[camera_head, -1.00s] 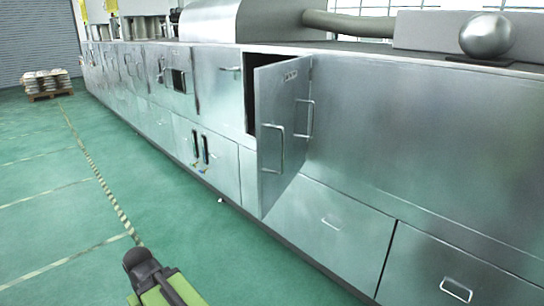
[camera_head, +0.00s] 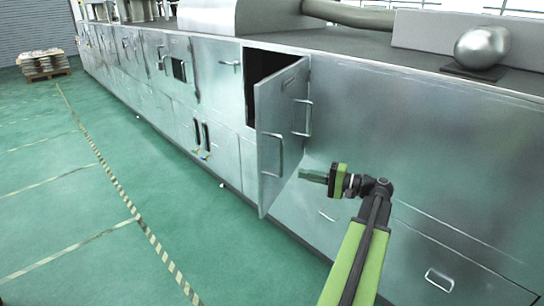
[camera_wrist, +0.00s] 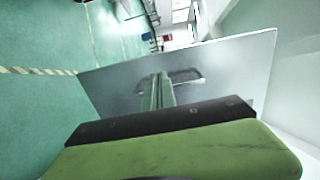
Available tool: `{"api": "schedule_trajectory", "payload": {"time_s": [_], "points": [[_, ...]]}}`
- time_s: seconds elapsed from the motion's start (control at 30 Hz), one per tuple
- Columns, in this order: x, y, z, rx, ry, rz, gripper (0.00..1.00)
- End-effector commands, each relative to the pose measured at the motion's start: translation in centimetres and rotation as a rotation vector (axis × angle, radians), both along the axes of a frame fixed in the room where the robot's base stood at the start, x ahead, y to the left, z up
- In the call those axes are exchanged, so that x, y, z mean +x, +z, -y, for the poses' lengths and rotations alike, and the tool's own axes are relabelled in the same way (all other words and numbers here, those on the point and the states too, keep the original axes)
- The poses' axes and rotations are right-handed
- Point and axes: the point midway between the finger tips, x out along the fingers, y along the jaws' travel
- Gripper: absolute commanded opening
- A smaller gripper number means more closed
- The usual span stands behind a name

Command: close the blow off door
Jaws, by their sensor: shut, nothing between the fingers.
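The blow off door (camera_head: 281,135) is a silver metal panel that stands open, swung out from a dark opening (camera_head: 257,75) in the long cabinet. It has a bar handle (camera_head: 273,153) on its left-hand face and another bar (camera_head: 303,117) on its right-hand face. My gripper (camera_head: 303,176) is shut and empty, at the lower right of the door, pointing left toward its right-hand face. In the wrist view the door (camera_wrist: 220,75) fills the space ahead of my shut fingers (camera_wrist: 157,80), with a handle (camera_wrist: 187,76) beside them. I cannot tell whether the fingertips touch the door.
The long metal cabinet (camera_head: 400,140) runs along the right, with drawers and other closed doors. A silver rounded part (camera_head: 482,47) sits on top. The green floor (camera_head: 90,190) at left is open, with a loaded pallet (camera_head: 45,66) far back.

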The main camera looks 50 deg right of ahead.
Motion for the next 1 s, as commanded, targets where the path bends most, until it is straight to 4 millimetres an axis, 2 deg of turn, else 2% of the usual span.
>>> {"api": "schedule_trajectory", "payload": {"time_s": [0.03,0.1,0.27,0.37,0.8,1.0], "points": [[-0.8,0.7,0.7,0.005,-0.016,0.017,0.00],[-1.3,0.9,1.0,0.007,-0.023,0.029,0.00],[-0.7,0.9,0.8,0.007,-0.023,0.030,0.00],[0.6,0.9,0.3,0.007,-0.021,0.029,0.00],[9.4,0.8,-2.7,0.007,-0.021,0.028,0.00],[11.6,0.8,-3.4,0.008,-0.022,0.028,0.00]]}}
